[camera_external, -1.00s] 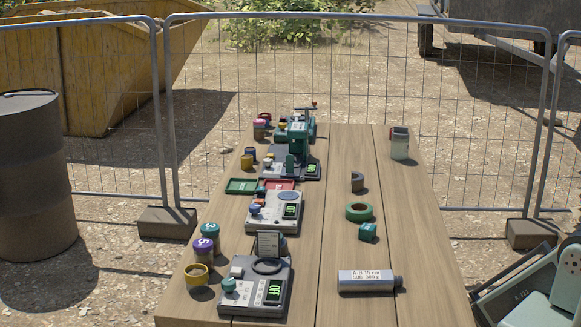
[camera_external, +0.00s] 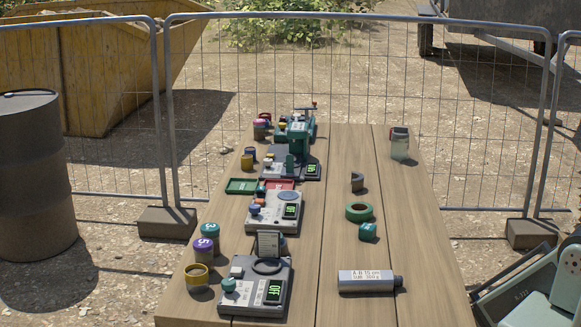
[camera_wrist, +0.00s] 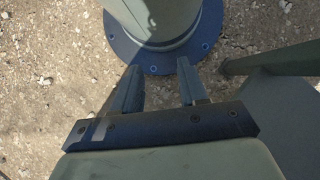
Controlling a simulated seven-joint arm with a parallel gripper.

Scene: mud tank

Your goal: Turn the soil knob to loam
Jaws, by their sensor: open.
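Several small grey stations stand along the left half of the wooden table. The nearest station (camera_external: 248,303) has a teal knob (camera_external: 229,285), a dark ring, an upright label plate (camera_external: 268,243) and a lit green display (camera_external: 274,291). The label is too small to read, so I cannot tell which knob is the soil knob. The middle station (camera_external: 264,222) has a blue knob (camera_external: 255,211) and a lit display. My gripper (camera_wrist: 160,88) shows in the wrist view, open and empty, above gravel and my base. It is not at the table; only part of my arm shows at the right edge of the external view.
Lidded jars (camera_external: 204,249) and a yellow-rimmed cup (camera_external: 197,276) stand left of the nearest station. A labelled tube (camera_external: 366,281), green tape roll (camera_external: 359,211) and teal cube (camera_external: 368,231) lie on the right half. The table's front right is mostly clear. A mesh fence (camera_external: 350,110) stands behind.

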